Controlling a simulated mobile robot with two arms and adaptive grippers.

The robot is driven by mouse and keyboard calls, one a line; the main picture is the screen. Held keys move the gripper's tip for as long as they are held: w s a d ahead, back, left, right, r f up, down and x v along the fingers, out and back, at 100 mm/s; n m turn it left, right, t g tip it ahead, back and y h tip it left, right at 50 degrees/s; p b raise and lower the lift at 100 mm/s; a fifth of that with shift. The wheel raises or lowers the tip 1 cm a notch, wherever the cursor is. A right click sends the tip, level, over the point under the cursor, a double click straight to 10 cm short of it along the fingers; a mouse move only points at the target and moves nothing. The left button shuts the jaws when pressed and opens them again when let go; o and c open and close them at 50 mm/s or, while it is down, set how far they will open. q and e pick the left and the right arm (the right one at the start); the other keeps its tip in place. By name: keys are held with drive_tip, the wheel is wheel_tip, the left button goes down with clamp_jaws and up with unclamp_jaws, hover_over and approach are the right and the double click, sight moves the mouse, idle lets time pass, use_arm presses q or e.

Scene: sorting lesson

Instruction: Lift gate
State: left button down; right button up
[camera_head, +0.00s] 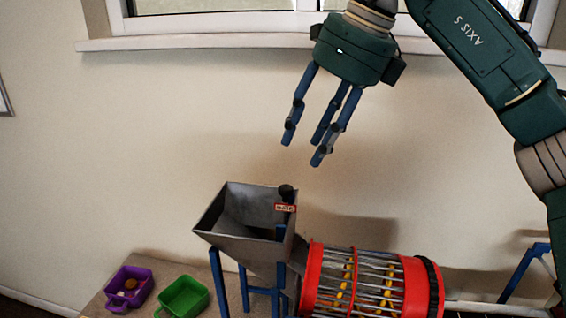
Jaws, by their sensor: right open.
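A grey metal hopper (240,222) stands on blue legs at the lower middle of the head view. At its right side is a black knob (287,193) with a small red-edged label (285,208) just below it, its lettering too small to read surely. A separate gate plate cannot be made out. My right gripper (308,148) is open and empty, its blue fingers pointing down, above the hopper and knob and apart from them. My left gripper is not in view.
A red-ended barred drum (335,262) with yellow pieces inside adjoins the hopper on the right. A purple bin (128,289) holding small items and a green bin (184,297) sit at lower left. A wall and window sill (200,42) are behind.

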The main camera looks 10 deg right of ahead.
sight(287, 188)
drive_tip(key=p+x, duration=0.1)
drive_tip(key=x, duration=0.8)
drive_tip(key=shift+f+p, duration=0.35)
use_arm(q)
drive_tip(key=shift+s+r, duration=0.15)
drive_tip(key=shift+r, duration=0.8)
use_arm(e)
drive_tip(key=shift+f, duration=0.3)
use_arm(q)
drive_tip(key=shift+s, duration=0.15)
use_arm(e)
clamp_jaws()
